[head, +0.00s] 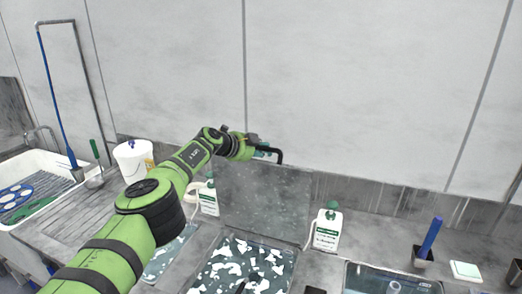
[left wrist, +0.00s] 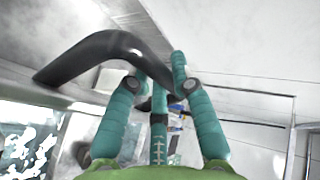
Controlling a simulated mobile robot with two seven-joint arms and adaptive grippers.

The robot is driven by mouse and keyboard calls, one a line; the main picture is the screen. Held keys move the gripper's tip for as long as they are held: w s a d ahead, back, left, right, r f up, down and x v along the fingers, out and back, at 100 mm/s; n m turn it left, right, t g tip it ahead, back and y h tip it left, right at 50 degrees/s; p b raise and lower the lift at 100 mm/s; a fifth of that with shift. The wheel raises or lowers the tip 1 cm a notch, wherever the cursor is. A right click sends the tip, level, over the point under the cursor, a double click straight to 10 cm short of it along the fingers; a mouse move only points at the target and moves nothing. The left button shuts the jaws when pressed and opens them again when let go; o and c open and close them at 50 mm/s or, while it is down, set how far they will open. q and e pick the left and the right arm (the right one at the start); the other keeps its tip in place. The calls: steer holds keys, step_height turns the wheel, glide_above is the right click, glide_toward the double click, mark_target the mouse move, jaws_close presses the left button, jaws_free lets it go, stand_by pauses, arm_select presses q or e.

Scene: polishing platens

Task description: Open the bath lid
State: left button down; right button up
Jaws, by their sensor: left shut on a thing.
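The bath lid (head: 260,195) is a grey speckled panel standing about upright at the back edge of the bath (head: 240,262). The bath lies open in front of it, with white flake-like patches over dark liquid. My left gripper (head: 264,149) is at the lid's top edge, shut on the black lid handle (head: 281,156). In the left wrist view the bent black handle (left wrist: 95,52) runs to between the teal fingers of my left gripper (left wrist: 158,72). My right gripper is not in view.
White bottles with green caps stand left (head: 208,198) and right (head: 327,230) of the lid. A white bucket (head: 130,160) and a sink (head: 40,185) are at left. A blue-handled tool in a dark holder (head: 424,256) and a pale block (head: 466,270) are at right. The wall is close behind.

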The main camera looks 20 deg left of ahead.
arm_select(q)
steer(key=shift+r, duration=0.35)
steer(key=c, duration=1)
jaws_free()
steer(key=shift+c, duration=0.2)
steer(key=shift+s+d, duration=0.1)
steer(key=shift+s, duration=0.05)
